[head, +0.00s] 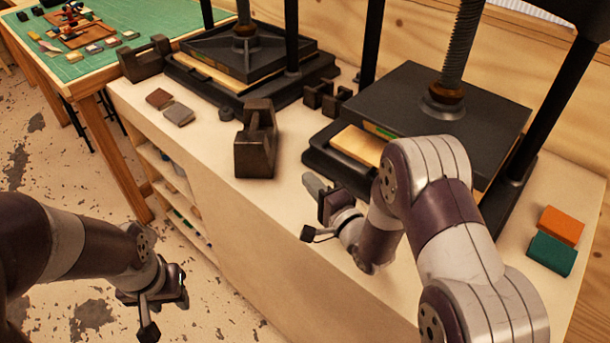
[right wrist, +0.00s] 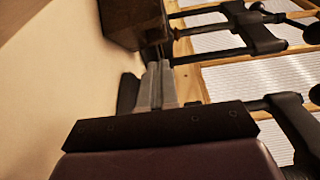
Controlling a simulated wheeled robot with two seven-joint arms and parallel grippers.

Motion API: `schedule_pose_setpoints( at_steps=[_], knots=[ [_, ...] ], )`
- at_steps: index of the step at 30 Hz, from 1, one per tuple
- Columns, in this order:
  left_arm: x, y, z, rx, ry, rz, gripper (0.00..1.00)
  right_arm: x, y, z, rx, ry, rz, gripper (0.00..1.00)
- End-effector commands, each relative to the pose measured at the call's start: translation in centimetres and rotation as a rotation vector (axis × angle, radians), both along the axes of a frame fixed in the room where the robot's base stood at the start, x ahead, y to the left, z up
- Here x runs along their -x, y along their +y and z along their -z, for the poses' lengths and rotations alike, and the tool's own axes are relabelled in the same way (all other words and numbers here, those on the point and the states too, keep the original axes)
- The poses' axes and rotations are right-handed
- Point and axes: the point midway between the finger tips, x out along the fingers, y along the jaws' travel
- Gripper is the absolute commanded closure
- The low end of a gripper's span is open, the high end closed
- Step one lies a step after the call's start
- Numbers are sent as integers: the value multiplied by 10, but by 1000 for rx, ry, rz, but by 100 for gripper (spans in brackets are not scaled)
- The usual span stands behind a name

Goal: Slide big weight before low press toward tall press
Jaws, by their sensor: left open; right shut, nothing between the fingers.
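A big dark iron weight (head: 254,150) with a handle-like top stands on the pale bench top, in front of the gap between two black screw presses. The left press (head: 245,60) is farther back; the right press (head: 430,105) is nearer. I cannot tell for certain which is the low one. My right gripper (head: 313,184) is shut and empty, low over the bench, right of the weight and apart from it. In the right wrist view its closed fingers (right wrist: 156,88) point towards a dark brown block (right wrist: 132,22), likely the weight. My left gripper (head: 165,312) is open and empty, off the bench's front.
Another dark weight (head: 146,60) stands left of the left press. Small weights (head: 320,95) stand between the presses. Two small flat blocks (head: 170,106) lie left of the big weight. Orange (head: 561,225) and teal (head: 551,254) blocks lie at the right. The bench front is mostly clear.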

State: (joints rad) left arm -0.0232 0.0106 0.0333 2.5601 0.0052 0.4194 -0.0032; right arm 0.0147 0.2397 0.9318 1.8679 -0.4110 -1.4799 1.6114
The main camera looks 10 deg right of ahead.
Motion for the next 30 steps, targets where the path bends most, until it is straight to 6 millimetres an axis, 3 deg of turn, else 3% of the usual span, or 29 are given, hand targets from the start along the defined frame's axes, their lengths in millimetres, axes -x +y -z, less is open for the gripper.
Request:
schedule_pose_setpoints(
  at_steps=[8,11,14,17,18,21,24,27,30],
  knots=[
    [0,0,0,0,0,0,57,-1,-1,0,24,7,5,100],
    [0,0,0,0,0,0,57,-6,-9,5,217,71,36,100],
    [0,0,0,0,0,0,57,3,-31,17,609,238,39,100],
    [0,0,0,0,0,0,57,49,-56,28,1013,473,-103,100],
    [0,0,0,0,0,0,57,75,-63,30,1140,560,-203,100],
    [0,0,0,0,0,0,57,137,-70,30,1324,710,-467,100],
    [0,0,0,0,0,0,57,181,-71,26,1395,777,-676,100],
    [0,0,0,0,0,0,57,205,-69,22,1416,802,-797,100],
    [0,0,0,0,0,0,57,214,-69,21,1421,809,-842,100]
  ],
)
